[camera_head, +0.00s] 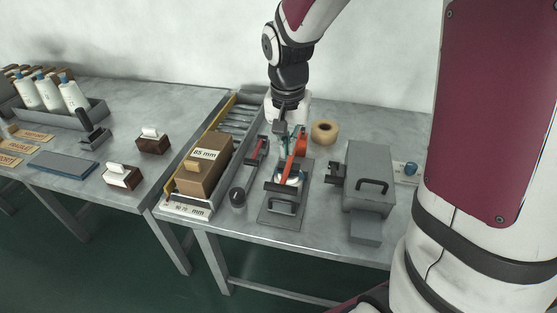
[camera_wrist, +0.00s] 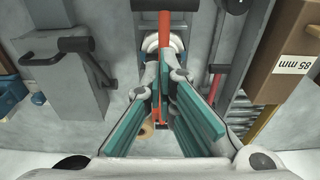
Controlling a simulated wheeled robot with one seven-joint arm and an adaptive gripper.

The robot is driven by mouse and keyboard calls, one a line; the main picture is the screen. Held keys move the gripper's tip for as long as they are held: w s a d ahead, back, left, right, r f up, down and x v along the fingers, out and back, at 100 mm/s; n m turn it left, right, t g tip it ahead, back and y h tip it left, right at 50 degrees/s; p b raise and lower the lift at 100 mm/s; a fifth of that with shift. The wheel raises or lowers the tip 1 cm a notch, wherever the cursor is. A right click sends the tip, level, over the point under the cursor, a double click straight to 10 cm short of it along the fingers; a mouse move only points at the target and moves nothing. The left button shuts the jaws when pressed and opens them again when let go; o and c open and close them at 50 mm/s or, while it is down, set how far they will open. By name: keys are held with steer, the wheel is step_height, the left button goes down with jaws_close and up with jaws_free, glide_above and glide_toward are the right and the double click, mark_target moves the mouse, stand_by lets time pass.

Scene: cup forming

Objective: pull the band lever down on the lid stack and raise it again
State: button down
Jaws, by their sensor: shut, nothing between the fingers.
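The band lever (camera_head: 300,142) is an orange-red bar standing up on a small press with a dark grey base plate (camera_head: 272,216). White and teal round pieces, which look like the lid stack (camera_head: 289,178), sit in the press and are partly covered by it. My gripper (camera_head: 282,128) is just behind and left of the lever's top, pointing down. In the wrist view the red lever (camera_wrist: 164,32) runs just beyond the teal-lined fingers of my gripper (camera_wrist: 163,68). The fingers are shut with nothing between them. Whether they touch the lever I cannot tell.
A grey box machine with a handle (camera_head: 368,180) stands right of the press. A tan roll (camera_head: 324,132) is behind. Bare table lies in front.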

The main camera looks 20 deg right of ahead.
glide_above(285, 183)
steer(key=w, duration=0.1)
steer(key=f, duration=0.5)
steer(key=shift+d, duration=0.3)
steer(key=shift+s+a+f, duration=0.2)
steer(key=shift+s+f, duration=0.1)
steer(key=shift+f, duration=0.1)
steer(key=shift+f, duration=0.1)
steer(key=shift+s+a+f+b, duration=0.15)
steer(key=shift+f+b, duration=0.65)
steer(key=shift+f, duration=0.55)
steer(key=shift+s+r, duration=0.1)
steer(key=shift+r, duration=0.05)
